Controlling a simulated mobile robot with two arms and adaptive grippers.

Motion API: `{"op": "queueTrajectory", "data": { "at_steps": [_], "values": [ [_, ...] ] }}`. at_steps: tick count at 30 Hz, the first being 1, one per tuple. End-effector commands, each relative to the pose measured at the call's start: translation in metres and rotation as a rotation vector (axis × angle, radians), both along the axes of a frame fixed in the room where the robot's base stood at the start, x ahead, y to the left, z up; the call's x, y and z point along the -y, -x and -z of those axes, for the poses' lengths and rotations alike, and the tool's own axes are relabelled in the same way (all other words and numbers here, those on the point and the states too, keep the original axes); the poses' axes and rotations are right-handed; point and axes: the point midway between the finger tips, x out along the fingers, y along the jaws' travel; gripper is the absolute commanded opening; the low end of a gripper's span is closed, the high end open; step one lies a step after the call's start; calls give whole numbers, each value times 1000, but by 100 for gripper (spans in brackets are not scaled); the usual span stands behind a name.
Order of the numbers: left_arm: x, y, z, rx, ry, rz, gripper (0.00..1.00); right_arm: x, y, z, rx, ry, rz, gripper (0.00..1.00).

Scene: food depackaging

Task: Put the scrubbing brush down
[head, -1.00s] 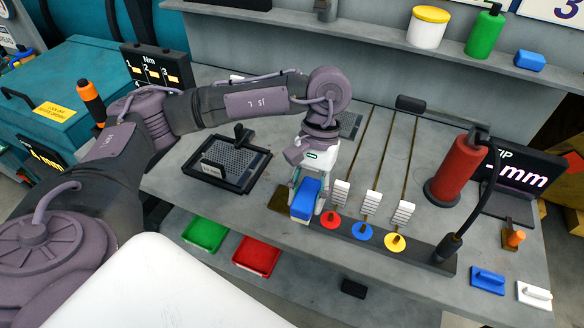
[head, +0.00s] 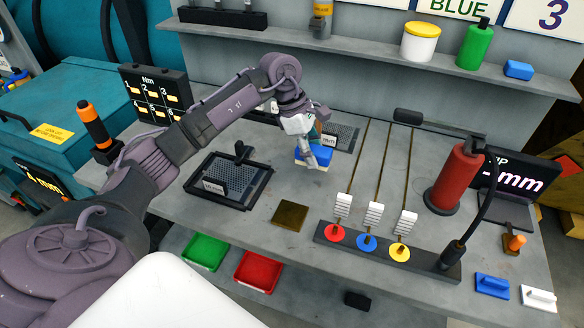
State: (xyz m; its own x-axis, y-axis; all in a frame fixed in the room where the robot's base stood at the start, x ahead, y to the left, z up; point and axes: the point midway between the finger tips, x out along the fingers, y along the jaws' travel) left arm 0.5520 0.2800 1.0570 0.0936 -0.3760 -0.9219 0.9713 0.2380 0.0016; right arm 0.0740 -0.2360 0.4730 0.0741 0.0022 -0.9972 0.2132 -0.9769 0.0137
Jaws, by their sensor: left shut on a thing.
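The scrubbing brush (head: 313,156), a blue block with a pale underside, is in my left gripper (head: 311,146) in the head view. My left gripper is shut on it. The brush is over the grey bench, just in front of a dark mesh mat (head: 343,137). I cannot tell whether its underside touches the bench. The gripper hides part of the brush. My right gripper is not in view.
A brown square pad (head: 290,215) lies bare on the bench. A black mesh tray (head: 212,201) stands at left. White sliders on rails, with red, blue and yellow discs, stand to the right. A red cylinder (head: 453,180) is further right.

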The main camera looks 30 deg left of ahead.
Motion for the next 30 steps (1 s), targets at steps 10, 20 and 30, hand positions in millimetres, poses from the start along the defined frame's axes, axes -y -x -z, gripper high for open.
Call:
{"op": "queueTrajectory", "data": {
  "at_steps": [10,20,30],
  "values": [
    [-44,24,29,0,0,2,0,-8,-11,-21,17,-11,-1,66],
    [-44,25,64,-3,3,2,0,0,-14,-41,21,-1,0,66],
    [-45,24,73,2,0,5,0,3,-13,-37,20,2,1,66]
  ]
}}
